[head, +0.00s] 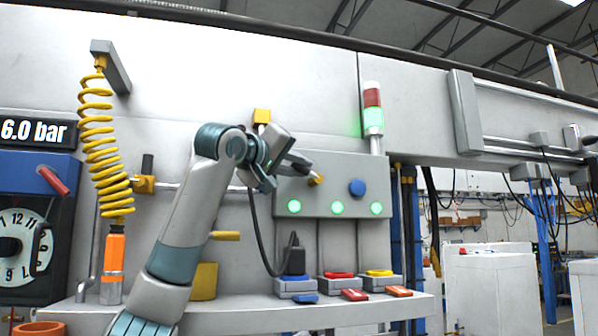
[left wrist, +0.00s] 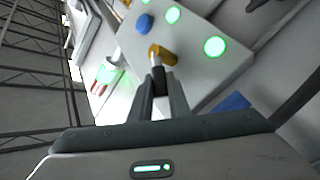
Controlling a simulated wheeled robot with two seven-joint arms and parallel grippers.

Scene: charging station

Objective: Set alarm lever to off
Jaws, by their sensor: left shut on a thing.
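The alarm lever (head: 317,179), of which a yellow part shows, is on the grey control box (head: 335,205) on the wall. My left gripper (head: 307,172) is at the lever and hides part of it. In the left wrist view the yellow part (left wrist: 164,55) of the lever stands just beyond my fingertips (left wrist: 159,82). The left gripper is shut on the lever, with a grey and black piece between its fingers. The lever's exact setting cannot be told. My right gripper is not in view.
A blue button (head: 357,187) and three lit green lamps (head: 294,207) are on the box. A signal tower (head: 373,108) with its green part lit stands above. A shelf (head: 250,309) below carries several plugs. A coiled yellow hose (head: 97,150) hangs at the left.

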